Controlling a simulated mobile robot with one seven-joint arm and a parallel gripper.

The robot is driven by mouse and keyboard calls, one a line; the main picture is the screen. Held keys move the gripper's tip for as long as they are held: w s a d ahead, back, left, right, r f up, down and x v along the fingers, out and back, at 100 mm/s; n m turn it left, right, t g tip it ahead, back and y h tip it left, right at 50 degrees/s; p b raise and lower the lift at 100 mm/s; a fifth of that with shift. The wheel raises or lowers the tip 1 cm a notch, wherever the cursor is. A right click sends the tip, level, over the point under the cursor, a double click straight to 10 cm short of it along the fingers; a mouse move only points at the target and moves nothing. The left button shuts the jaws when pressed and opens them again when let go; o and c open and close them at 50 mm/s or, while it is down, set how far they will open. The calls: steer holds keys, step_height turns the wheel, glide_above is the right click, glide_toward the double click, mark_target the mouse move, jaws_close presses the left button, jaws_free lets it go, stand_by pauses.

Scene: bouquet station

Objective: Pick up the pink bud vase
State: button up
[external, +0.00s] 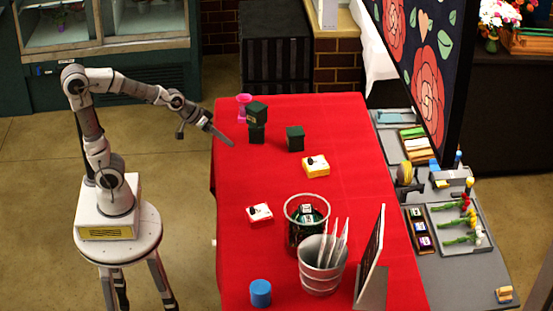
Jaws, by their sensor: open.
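The pink bud vase (243,107) stands at the far left corner of the red-covered table, partly hidden by dark green blocks in front of it. It looks small and flared at the top. My gripper (232,143) is at the table's left edge, nearer the camera than the vase and apart from it. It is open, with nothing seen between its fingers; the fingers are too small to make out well.
Two stacked dark green blocks (257,122) stand right beside the vase. Another green block (295,138), a yellow box (316,166) and a white-and-red box (259,214) sit nearer. A metal bucket (322,270) and blue cylinder (260,293) stand at the front.

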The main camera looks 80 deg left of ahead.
steer(key=w+a+f+n+g+y, duration=0.1)
steer(key=a+f+n+y, duration=0.15)
steer(key=a, duration=0.75)
steer(key=a+f+n+y, duration=0.2)
steer(key=a+y, duration=0.2)
steer(key=a, duration=0.5)
steer(key=w+a+f+n+g+y, duration=0.1)
steer(key=a+f+n+y, duration=0.25)
steer(key=a, duration=0.65)
steer(key=shift+m+t, duration=0.4)
steer(key=shift+m, duration=0.5)
steer(key=x, duration=0.4)
steer(key=r+x, duration=0.1)
steer(key=x, duration=0.3)
steer(key=p+x, duration=0.1)
steer(key=x, duration=0.3)
steer(key=shift+w+a+r, duration=0.2)
steer(key=shift+w+a, duration=0.1)
steer(key=shift+a, duration=0.05)
steer(key=shift+s+f+p+x, duration=0.1)
steer(key=shift+s+p+x, duration=0.05)
steer(key=shift+x, duration=0.8)
steer(key=shift+s+f+p+x, duration=0.1)
steer(key=shift+s+p+x, duration=0.05)
steer(key=shift+x, duration=0.8)
steer(key=shift+s+p+x, duration=0.15)
steer(key=shift+x, duration=0.85)
steer(key=shift+a, duration=0.1)
jaws_close()
